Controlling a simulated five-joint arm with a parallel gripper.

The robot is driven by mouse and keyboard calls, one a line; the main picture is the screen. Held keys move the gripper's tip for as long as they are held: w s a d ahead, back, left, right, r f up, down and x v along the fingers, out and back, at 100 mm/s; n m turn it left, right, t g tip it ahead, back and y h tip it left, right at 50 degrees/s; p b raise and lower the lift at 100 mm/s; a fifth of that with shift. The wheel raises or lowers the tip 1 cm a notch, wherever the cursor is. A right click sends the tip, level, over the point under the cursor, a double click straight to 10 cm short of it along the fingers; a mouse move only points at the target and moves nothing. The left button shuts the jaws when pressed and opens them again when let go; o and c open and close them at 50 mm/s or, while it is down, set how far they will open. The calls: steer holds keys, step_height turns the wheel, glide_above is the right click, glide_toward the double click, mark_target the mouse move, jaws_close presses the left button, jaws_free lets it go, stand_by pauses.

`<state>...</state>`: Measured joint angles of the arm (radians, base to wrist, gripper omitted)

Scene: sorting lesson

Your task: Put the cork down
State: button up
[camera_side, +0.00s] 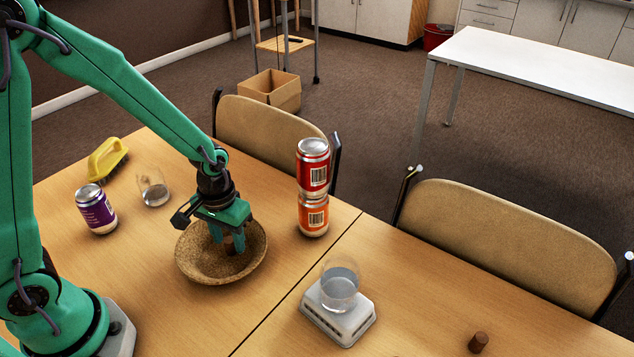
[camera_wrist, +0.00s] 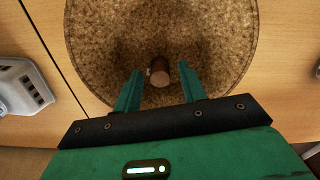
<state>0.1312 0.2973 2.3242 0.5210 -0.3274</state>
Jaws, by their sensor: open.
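A small brown cork (camera_wrist: 160,72) lies inside the speckled cork-coloured bowl (camera_side: 197,262), which also fills the top of the wrist view (camera_wrist: 215,25). My gripper (camera_side: 229,247) reaches down into the bowl from above. In the wrist view my gripper (camera_wrist: 159,84) is open, one finger on each side of the cork, with a gap visible on the left. A second brown cork (camera_side: 478,342) stands on the table at the lower right, away from the bowl.
A red can (camera_side: 313,165) is stacked on an orange can (camera_side: 313,214) right of the bowl. A glass (camera_side: 340,285) stands on a white scale (camera_side: 338,324). A purple can (camera_side: 96,209), another glass (camera_side: 154,188) and a yellow-handled brush (camera_side: 106,158) are at the left.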

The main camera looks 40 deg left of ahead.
mark_target(226, 240)
step_height(226, 240, up, 11)
steer(key=shift+f, duration=0.15)
stand_by(0.4)
stand_by(0.5)
steer(key=s+a+r+m+t, duration=0.1)
steer(key=s+a+r+t, duration=0.1)
steer(key=s+r, duration=0.2)
steer(key=s+a+r+m+t, duration=0.1)
steer(key=s+a+r+t, duration=0.1)
steer(key=s+r, duration=0.3)
steer(key=shift+s+r+t, duration=0.25)
steer(key=shift+r+t, duration=0.55)
steer(key=shift+r, duration=0.55)
steer(key=shift+o, duration=0.7)
steer(key=shift+a, duration=0.1)
steer(key=shift+r, duration=0.1)
